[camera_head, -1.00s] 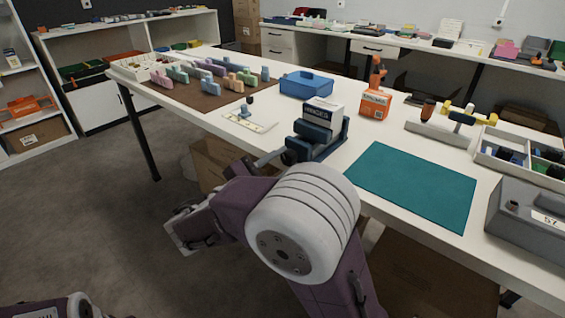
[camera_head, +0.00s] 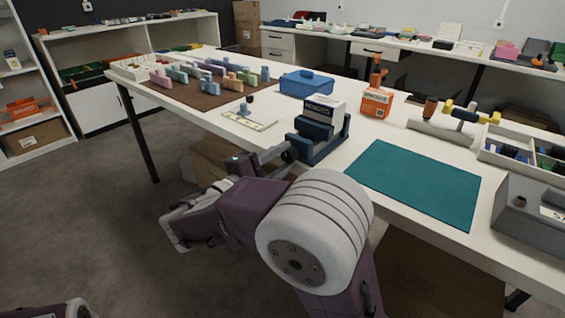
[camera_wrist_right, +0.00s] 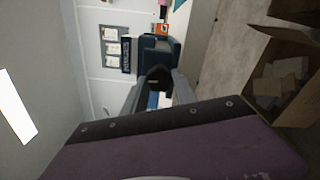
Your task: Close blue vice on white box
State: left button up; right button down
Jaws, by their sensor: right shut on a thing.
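The blue vice (camera_head: 330,147) stands at the near edge of the white table in the head view. The white box (camera_head: 325,106), with dark lettering on its side, sits upright between its jaws. Whether both jaws touch the box cannot be told. My right gripper (camera_head: 286,153) reaches the near side of the vice and is shut on its dark handle. In the right wrist view the gripper's fingers (camera_wrist_right: 158,93) close around the dark round handle (camera_wrist_right: 158,77), with the vice (camera_wrist_right: 162,46) and box (camera_wrist_right: 127,56) beyond. My left gripper is out of view.
A teal mat (camera_head: 415,184) lies right of the vice. A blue case (camera_head: 305,83) and an orange box (camera_head: 376,102) stand behind it. A small white-based tool (camera_head: 248,118) lies to its left. A grey case (camera_head: 530,215) is at far right. Open cartons sit under the table.

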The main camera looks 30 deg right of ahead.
jog(key=shift+f+m, duration=0.1)
jog(key=shift+m, duration=0.5)
jog(key=shift+b, duration=0.3)
jog(key=c, duration=1)
grip_release()
jog(key=shift+s+a, duration=0.1)
jog(key=shift+a, duration=0.2)
jog(key=p+v, duration=0.3)
jog(key=v, duration=0.5)
jog(key=shift+s+a+p, duration=0.2)
jog(key=shift+a+p, duration=0.05)
jog(key=shift+p, duration=0.15)
